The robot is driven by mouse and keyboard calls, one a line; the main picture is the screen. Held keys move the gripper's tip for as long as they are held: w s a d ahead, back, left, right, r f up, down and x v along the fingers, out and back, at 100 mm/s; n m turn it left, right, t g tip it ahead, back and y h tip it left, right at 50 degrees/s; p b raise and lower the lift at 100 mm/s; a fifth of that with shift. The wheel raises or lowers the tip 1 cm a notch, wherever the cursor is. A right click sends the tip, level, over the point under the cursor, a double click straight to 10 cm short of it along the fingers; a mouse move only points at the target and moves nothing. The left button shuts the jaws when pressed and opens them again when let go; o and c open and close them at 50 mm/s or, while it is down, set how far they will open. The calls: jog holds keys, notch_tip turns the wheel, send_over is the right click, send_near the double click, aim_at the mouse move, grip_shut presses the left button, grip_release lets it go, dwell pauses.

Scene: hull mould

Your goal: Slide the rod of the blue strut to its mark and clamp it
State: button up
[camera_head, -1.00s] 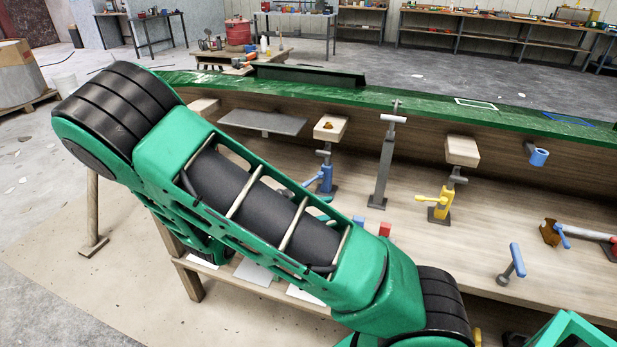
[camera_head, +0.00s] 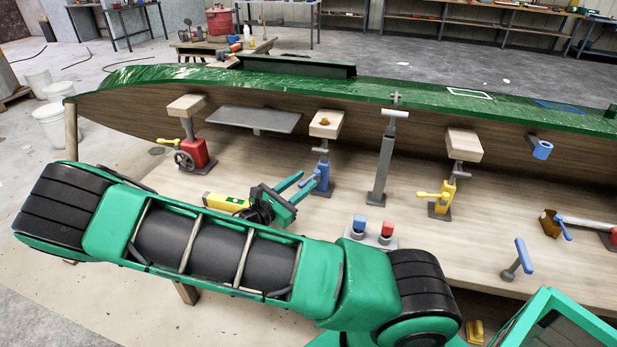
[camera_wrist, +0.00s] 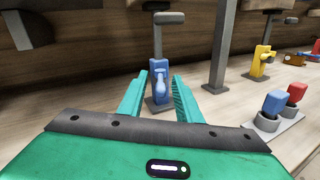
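The blue strut (camera_head: 322,178) stands upright on the bench, with a grey rod (camera_head: 322,150) rising from its blue body to a wooden pad (camera_head: 327,122) under the hull. It also shows in the wrist view (camera_wrist: 159,68), with its blue clamp handle (camera_wrist: 160,84) pointing towards me. My gripper (camera_head: 306,180) is open and empty, its green fingers pointing at the strut. In the wrist view the fingers (camera_wrist: 158,80) flank the handle on the left and right; I cannot tell whether they touch it. I cannot make out the rod's mark.
A red strut (camera_head: 196,153) stands left, a plain grey post (camera_head: 381,170) and a yellow strut (camera_head: 442,205) right. A holder with blue and red pieces (camera_head: 372,236) sits in front. The green hull (camera_head: 420,98) hangs low overhead.

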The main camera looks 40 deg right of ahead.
aim_at(311, 177)
jog(key=shift+x, duration=2.05)
grip_shut()
